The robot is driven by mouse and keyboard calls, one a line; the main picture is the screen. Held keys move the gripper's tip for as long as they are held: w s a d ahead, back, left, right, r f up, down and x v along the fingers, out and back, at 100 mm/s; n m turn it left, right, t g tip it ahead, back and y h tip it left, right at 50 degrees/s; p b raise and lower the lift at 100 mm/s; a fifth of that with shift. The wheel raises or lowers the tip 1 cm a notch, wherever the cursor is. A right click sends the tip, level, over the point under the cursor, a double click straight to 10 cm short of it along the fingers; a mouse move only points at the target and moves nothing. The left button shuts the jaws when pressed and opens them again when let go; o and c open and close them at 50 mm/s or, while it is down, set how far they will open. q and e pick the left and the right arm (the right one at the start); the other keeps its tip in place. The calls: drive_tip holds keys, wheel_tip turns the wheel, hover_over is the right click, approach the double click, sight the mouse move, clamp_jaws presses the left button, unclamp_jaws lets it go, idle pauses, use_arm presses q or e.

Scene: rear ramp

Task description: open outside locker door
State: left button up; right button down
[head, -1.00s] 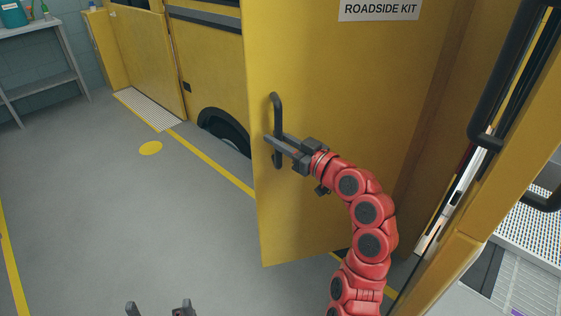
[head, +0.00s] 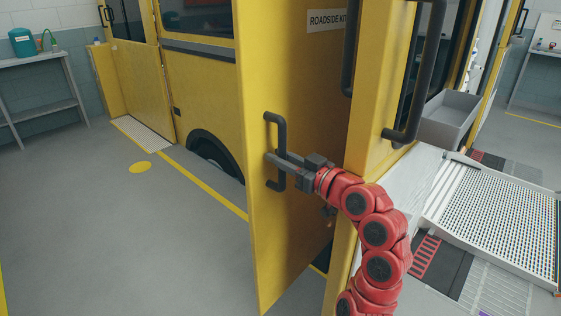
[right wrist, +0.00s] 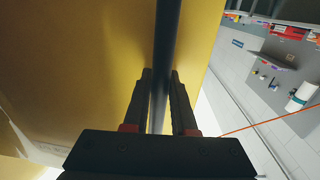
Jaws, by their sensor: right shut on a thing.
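The yellow locker door (head: 295,225) carries a ROADSIDE KIT label (head: 327,18) and stands swung out from the vehicle, seen at a steep angle in the head view. Its dark upright bar handle (head: 282,133) is near the door's left edge. My right gripper (head: 276,160) is shut on the handle at about its middle. In the right wrist view the handle bar (right wrist: 165,45) runs between the two fingers (right wrist: 158,95). My left gripper is not in view.
A yellow post with black grab handles (head: 405,115) stands right of the door, close to my right arm. A perforated ramp (head: 495,215) and grey bin (head: 450,118) are further right. The floor (head: 130,235) left of the door is open. A shelf (head: 45,85) stands far left.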

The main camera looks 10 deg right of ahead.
drive_tip(key=shift+s+r, duration=0.1)
drive_tip(key=shift+s, duration=0.05)
drive_tip(key=c, duration=1.1)
unclamp_jaws()
drive_tip(key=shift+o, duration=0.5)
drive_tip(key=shift+s+d, duration=0.35)
drive_tip(key=v, duration=1.6)
drive_tip(key=shift+s+p, duration=0.3)
drive_tip(key=shift+p, duration=0.15)
